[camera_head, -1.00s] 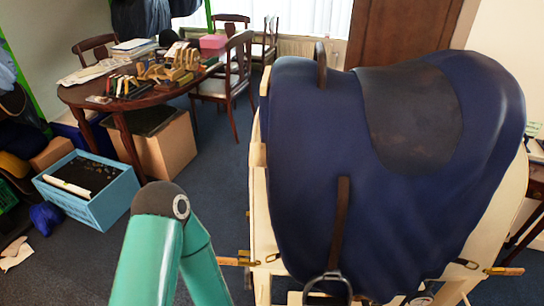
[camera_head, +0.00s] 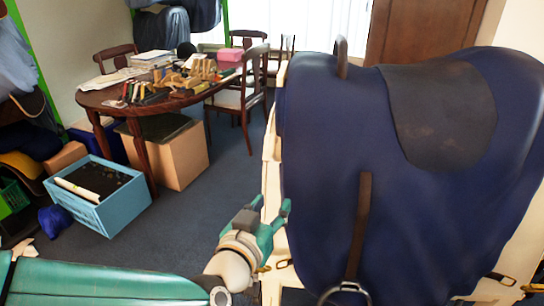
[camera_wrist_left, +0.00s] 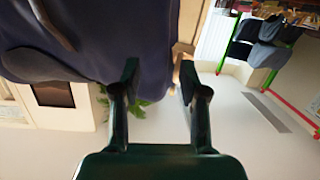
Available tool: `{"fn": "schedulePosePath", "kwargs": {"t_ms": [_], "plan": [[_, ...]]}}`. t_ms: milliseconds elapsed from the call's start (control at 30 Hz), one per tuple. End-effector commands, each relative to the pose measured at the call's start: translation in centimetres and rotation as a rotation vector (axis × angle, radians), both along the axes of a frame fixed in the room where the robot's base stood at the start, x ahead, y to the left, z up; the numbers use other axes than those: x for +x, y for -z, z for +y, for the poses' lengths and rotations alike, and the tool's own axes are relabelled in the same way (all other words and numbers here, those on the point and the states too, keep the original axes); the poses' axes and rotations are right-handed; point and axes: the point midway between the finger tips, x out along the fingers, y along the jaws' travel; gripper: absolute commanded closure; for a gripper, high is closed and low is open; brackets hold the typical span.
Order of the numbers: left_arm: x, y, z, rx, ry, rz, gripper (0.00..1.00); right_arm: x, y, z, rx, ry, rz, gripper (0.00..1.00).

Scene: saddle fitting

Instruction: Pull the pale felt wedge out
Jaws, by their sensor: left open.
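A dark blue saddle cover (camera_head: 330,140) with a dark grey patch hangs over a pale wooden stand (camera_head: 515,265); it also shows in the wrist view (camera_wrist_left: 90,45). Pale pieces (camera_head: 271,150) show along its left edge, but I cannot tell whether one is the felt wedge. My left gripper (camera_head: 273,208) is open beside this edge, its fingers pointing up toward the pale pieces. In the wrist view the fingers (camera_wrist_left: 158,78) are apart, with the blue cover and a narrow pale strip beyond them. Nothing is visibly held. My right gripper is out of view.
A brown strap (camera_head: 361,225) and a stirrup hang down the saddle's side. A round table (camera_head: 110,100) with several tools, chairs, a cardboard box (camera_head: 180,158) and a blue crate (camera_head: 125,205) stand at the left. Carpet between crate and stand is clear.

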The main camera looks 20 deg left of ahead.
Motion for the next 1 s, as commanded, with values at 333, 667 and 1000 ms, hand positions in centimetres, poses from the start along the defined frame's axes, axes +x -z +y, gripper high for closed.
{"fn": "schedulePosePath", "kwargs": {"t_ms": [333, 667, 1000], "plan": [[-3.6, -5.8, 2.9, -0.025, -0.092, -0.177, 0.57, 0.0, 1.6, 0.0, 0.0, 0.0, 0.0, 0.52], [1.0, -5.6, 3.7, -0.025, -0.095, -0.173, 0.57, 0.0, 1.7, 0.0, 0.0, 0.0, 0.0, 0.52], [8.3, -5.8, 4.7, -0.025, -0.093, -0.174, 0.57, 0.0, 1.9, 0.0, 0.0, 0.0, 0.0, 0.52]]}}
